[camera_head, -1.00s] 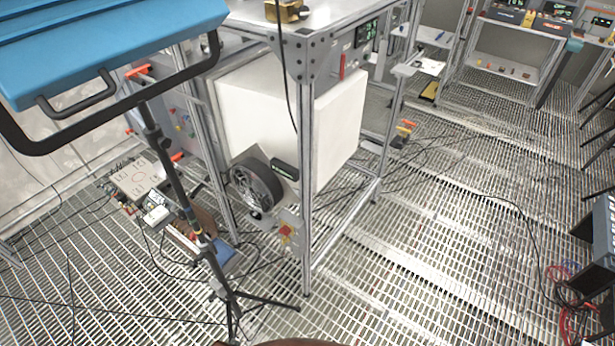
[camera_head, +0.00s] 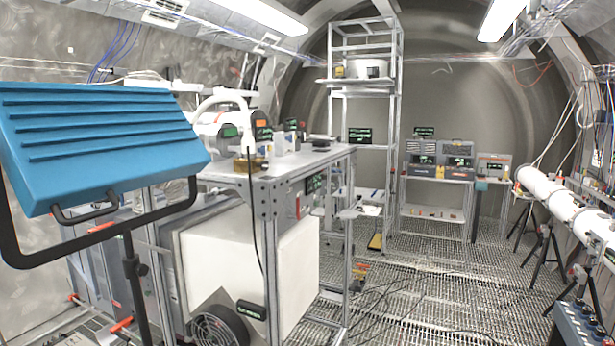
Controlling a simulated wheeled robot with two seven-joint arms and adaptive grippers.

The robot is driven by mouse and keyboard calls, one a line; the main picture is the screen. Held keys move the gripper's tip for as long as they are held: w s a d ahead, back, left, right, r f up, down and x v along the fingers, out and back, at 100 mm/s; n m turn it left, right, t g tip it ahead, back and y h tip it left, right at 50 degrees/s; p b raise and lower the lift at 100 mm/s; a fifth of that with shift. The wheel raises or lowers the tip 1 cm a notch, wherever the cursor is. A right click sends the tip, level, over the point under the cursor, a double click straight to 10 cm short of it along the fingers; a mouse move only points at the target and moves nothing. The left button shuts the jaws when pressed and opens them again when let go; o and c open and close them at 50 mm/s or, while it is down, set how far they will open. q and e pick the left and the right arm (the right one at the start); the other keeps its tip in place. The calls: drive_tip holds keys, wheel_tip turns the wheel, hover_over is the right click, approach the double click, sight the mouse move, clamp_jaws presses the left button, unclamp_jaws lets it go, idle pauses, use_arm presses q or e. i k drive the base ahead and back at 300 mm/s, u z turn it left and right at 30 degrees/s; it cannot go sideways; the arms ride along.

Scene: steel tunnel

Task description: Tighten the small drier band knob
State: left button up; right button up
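I cannot make out a small drier band knob in the head view. Several instruments stand on the metal-framed bench (camera_head: 300,160), too small to show single knobs. A brass-coloured fitting (camera_head: 250,163) sits near the bench's front corner with a black cable hanging from it. A large white box (camera_head: 295,270) is inside the frame below, with a black round fan (camera_head: 218,330) at its lower front. Neither of my grippers is in view.
A blue lamp panel (camera_head: 100,145) on a black stand (camera_head: 133,280) blocks the near left. A shelf rack (camera_head: 440,190) with devices stands at the back. A white tube (camera_head: 565,205) on tripods runs along the right. The grating floor (camera_head: 420,275) between is mostly open, with cables.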

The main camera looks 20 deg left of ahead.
sight(264, 165)
drive_tip(key=z, duration=0.3)
drive_tip(key=k, duration=0.55)
drive_tip(key=u, duration=0.75)
drive_tip(key=i, duration=1.55)
drive_tip(key=z, duration=0.45)
